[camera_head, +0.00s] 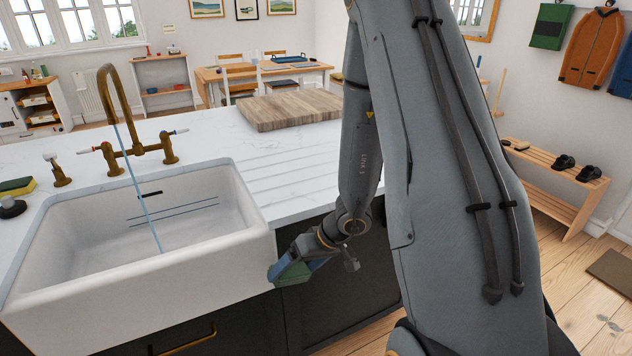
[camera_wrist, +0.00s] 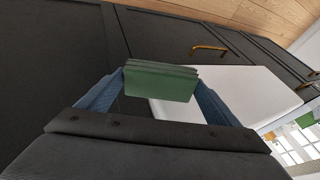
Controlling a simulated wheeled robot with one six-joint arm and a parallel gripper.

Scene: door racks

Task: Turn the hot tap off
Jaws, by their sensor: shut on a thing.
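A brass bridge tap (camera_head: 112,110) stands behind the white sink, and a thin stream of water (camera_head: 140,185) runs from its spout into the basin. Its left lever (camera_head: 88,151) has a red tip; its right lever (camera_head: 178,132) looks blue-tipped. My gripper (camera_head: 280,272) is low in front of the dark cabinet, beside the sink's front right corner and well away from the tap. Its blue fingers are shut on a green block (camera_wrist: 160,83), layered at one edge. The tap is not in the wrist view.
The white sink (camera_head: 225,235) has a thick front wall between my gripper and the tap. A wooden board (camera_head: 290,110) lies on the worktop at the back right. A sponge (camera_head: 17,187) lies left of the sink. A cabinet handle (camera_wrist: 209,49) sticks out in the wrist view.

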